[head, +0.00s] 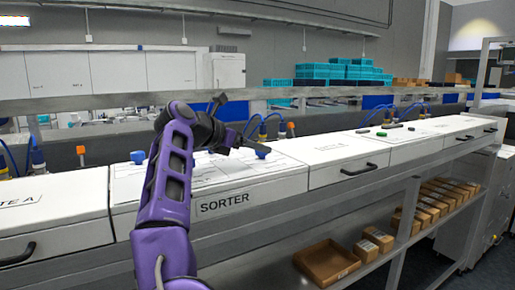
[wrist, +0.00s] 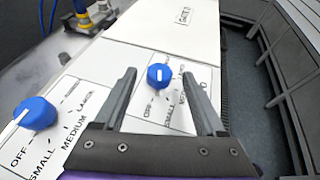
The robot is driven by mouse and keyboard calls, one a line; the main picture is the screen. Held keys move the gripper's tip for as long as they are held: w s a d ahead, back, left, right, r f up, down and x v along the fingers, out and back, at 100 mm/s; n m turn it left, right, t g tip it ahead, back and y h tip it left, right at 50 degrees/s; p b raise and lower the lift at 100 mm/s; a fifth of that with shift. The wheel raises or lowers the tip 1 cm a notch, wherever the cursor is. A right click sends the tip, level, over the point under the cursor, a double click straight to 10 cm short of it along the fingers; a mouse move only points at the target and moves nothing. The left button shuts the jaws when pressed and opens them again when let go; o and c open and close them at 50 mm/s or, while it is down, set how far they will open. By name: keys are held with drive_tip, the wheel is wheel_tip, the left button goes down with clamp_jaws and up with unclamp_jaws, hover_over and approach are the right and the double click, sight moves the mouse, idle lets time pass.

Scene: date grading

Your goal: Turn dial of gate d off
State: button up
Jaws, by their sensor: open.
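In the wrist view a blue dial (wrist: 158,76) with a white pointer line stands on a white plate marked OFF, SMALL and further settings. Its line runs roughly up and down the picture, away from the OFF print. A letter like D shows beside the right finger, partly hidden. My gripper (wrist: 158,73) is open, its fingers to either side of this dial with gaps; I cannot tell its height above the panel. A second blue dial (wrist: 36,113) at the left has a plate marked OFF, SMALL, MEDIUM, LARGE. In the head view my gripper is over the sorter top.
The sorter (head: 225,200) is a long white bench with handled covers. A blue knob (head: 138,157) stands left of my arm. A rail shelf (head: 300,92) runs behind. Cardboard boxes (head: 378,239) sit on the lower shelf. Dark bins (wrist: 290,100) lie right in the wrist view.

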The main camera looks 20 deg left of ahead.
drive_tip(key=v, duration=1.5)
drive_tip(key=shift+s+a, duration=0.15)
drive_tip(key=shift+s, duration=0.1)
drive_tip(key=shift+w, duration=0.1)
